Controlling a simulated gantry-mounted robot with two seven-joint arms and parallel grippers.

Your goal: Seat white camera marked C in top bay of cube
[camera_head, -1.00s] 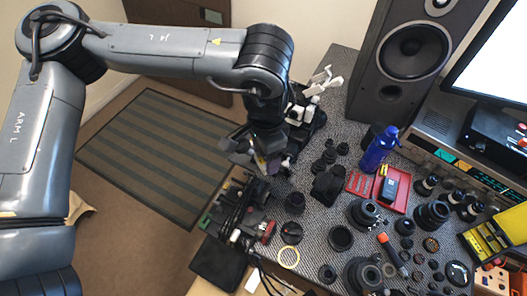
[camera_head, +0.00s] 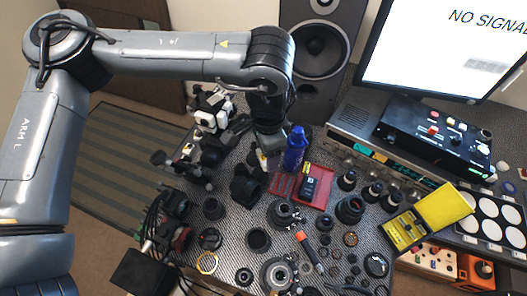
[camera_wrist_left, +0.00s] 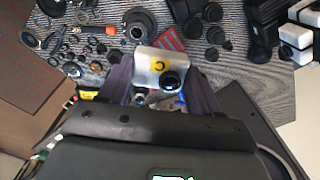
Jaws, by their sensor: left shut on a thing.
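My left gripper (camera_wrist_left: 160,88) is shut on a white camera (camera_wrist_left: 147,62), which sits between its two dark fingers. The camera has a yellow label with a dark C and a black round lens. In the head view the left gripper (camera_head: 268,152) hangs over the table just left of a blue bottle (camera_head: 295,150), and the held camera is mostly hidden there. White blocks (camera_head: 212,108) stand with black parts at the back left of the table; they also show at the right of the wrist view (camera_wrist_left: 296,40). I cannot make out the cube's bays. My right gripper is in neither view.
Black lenses (camera_head: 350,208), rings and a red tray (camera_head: 322,197) crowd the table. A yellow case (camera_head: 405,230) lies open at the right. A speaker (camera_head: 318,45), a grey unit (camera_head: 360,125) and a monitor (camera_head: 440,50) stand behind.

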